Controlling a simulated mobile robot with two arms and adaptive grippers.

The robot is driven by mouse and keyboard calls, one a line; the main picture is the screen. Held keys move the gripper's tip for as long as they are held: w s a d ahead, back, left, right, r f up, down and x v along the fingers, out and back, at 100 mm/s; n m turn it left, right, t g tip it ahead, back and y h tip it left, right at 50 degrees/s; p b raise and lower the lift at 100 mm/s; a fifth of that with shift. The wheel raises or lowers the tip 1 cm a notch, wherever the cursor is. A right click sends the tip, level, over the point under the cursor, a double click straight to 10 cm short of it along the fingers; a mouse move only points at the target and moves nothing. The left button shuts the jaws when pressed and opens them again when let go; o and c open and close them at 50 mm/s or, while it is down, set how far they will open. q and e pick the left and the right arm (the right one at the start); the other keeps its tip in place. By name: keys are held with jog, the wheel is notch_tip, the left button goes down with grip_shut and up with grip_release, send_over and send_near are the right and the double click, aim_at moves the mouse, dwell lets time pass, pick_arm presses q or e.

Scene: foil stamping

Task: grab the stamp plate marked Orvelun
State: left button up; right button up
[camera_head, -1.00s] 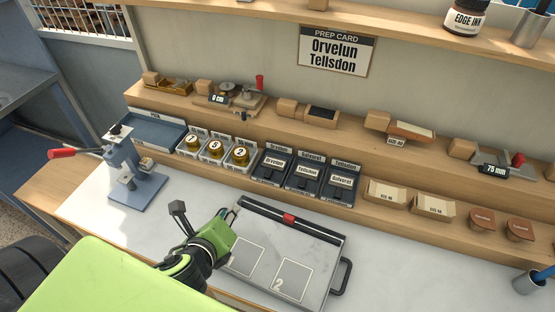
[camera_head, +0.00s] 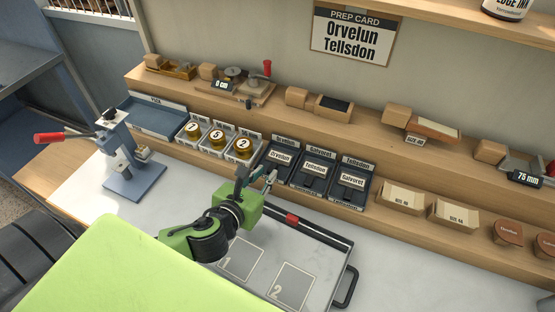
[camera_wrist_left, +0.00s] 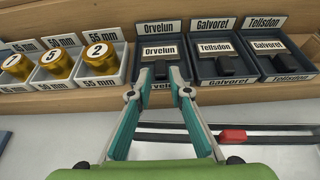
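The stamp plate marked Orvelun (camera_head: 279,156) lies in the leftmost of three dark trays on the shelf's lower step, under a back label Orvelun. It also shows in the left wrist view (camera_wrist_left: 160,51), with a black block below its name strip. The middle tray, labelled Galvoret, holds a Tellsdon plate (camera_head: 316,168); the right tray, labelled Tellsdon, holds a Galvoret plate (camera_head: 352,180). My left gripper (camera_head: 257,175) is open and empty, in front of the Orvelun tray. In the left wrist view its fingertips (camera_wrist_left: 160,74) appear either side of the plate's black block; contact cannot be told.
Gold rolls (camera_head: 218,138) in white trays stand left of the plates. A stamping press (camera_head: 128,160) with a red lever is at the left. A board with numbered outlines (camera_head: 265,255) lies below. Small boxes (camera_head: 401,197) stand to the right.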

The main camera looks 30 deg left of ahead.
aim_at(274, 164)
pick_arm(q)
jog(key=shift+r+p+x, duration=0.15)
jog(key=shift+p+x, duration=0.2)
jog(key=shift+x, duration=1)
jog(key=shift+r+p+x, duration=0.1)
jog(key=shift+p+x, duration=0.25)
jog(key=shift+x, duration=1.05)
jog(key=shift+d, duration=0.1)
jog(key=shift+c, duration=0.4)
jog(key=shift+w+r, duration=0.1)
grip_shut()
